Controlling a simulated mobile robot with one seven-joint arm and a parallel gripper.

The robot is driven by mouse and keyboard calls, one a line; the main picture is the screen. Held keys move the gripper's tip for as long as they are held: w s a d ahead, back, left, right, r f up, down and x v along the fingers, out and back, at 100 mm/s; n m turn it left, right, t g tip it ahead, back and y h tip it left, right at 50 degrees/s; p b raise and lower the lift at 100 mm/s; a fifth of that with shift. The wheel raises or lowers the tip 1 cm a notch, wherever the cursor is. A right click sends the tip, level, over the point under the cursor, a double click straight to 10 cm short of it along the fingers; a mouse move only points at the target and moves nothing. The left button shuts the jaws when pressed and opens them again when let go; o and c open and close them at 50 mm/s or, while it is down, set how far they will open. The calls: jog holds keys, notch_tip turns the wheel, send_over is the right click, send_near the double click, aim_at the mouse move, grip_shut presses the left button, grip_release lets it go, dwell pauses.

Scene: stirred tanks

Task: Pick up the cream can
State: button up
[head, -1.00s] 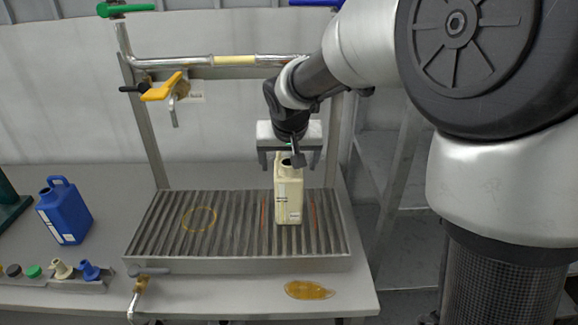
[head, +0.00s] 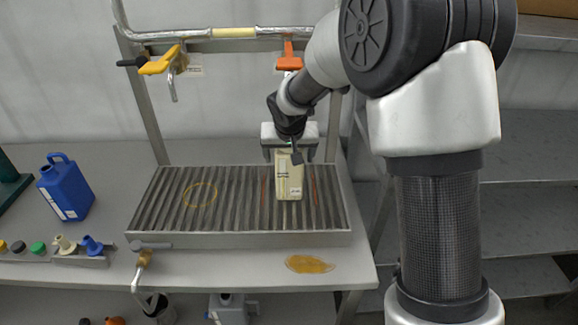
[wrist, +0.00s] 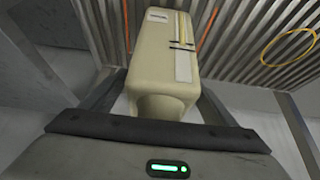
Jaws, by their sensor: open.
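The cream can (head: 288,180) stands upright on the ribbed metal drain tray (head: 160,210), between two red marks. It has a white label. My gripper (head: 290,155) is above and around the top of the can, with its jaws open and one finger on each side. In the wrist view, the can (wrist: 160,65) sits between the open fingers of my gripper (wrist: 158,97), with its neck toward the palm. A gap shows beside the can, and I cannot tell if either finger touches it. The neck is hidden in the head view.
A blue can (head: 66,190) stands at the left on the bench. A rack with caps (head: 82,258) is near the front left. A yellow ring (head: 201,195) marks the tray's left part. An amber puddle (head: 310,264) lies in front. Taps and a pipe (head: 215,33) run behind.

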jog(key=shift+c, duration=0.3)
jog(key=c, duration=1.4)
jog(key=shift+w+r, duration=0.1)
jog(key=c, duration=0.4)
jog(key=shift+c, duration=0.2)
